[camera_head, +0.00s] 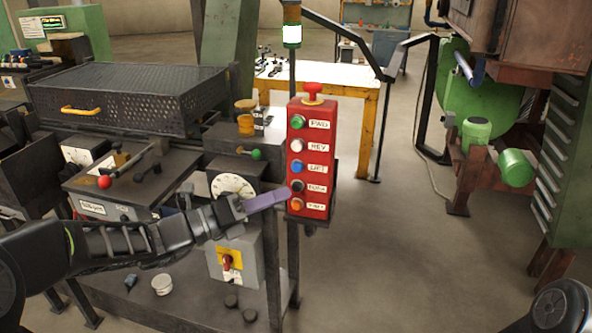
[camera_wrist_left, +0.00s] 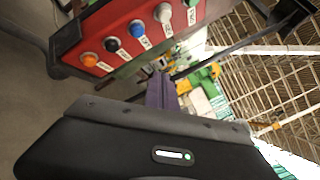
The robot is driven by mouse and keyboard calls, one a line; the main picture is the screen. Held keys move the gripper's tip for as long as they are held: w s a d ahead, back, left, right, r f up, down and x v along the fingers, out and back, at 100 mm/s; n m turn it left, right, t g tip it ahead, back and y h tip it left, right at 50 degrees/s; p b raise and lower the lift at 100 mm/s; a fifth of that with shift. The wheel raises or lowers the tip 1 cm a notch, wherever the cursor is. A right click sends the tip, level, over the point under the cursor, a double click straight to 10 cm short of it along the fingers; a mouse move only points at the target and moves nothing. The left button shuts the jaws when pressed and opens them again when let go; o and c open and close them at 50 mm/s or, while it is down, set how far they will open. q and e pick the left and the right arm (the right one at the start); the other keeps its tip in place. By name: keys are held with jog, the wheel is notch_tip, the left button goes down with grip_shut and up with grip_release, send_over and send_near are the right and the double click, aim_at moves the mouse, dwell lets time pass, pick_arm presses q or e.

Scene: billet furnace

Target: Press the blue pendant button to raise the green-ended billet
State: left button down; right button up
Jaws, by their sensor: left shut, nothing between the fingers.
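The red pendant box (camera_head: 313,150) stands in the middle of the head view. A column of buttons runs down its front: green, white, blue, black and orange, with a red mushroom knob on top. The blue button (camera_head: 297,169) is the middle one and also shows in the left wrist view (camera_wrist_left: 137,29). My left gripper (camera_head: 284,196) has shut, empty purple fingers. I cannot make out a green-ended billet.
A control bench with a dial (camera_head: 233,187) and levers stands left of the pendant. A grey box with a yellow and red switch (camera_head: 230,263) is below my left gripper. A yellow-legged table (camera_head: 369,125) stands behind. Open floor lies to the right.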

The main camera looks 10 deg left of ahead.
aim_at(297, 167)
pick_arm(q)
jog(key=w, duration=0.6)
jog(key=shift+w+d+p, duration=0.2)
jog(key=shift+w+p, duration=0.1)
dwell(1.8)
jog(key=shift+w+p, duration=0.35)
jog(key=shift+w, duration=0.1)
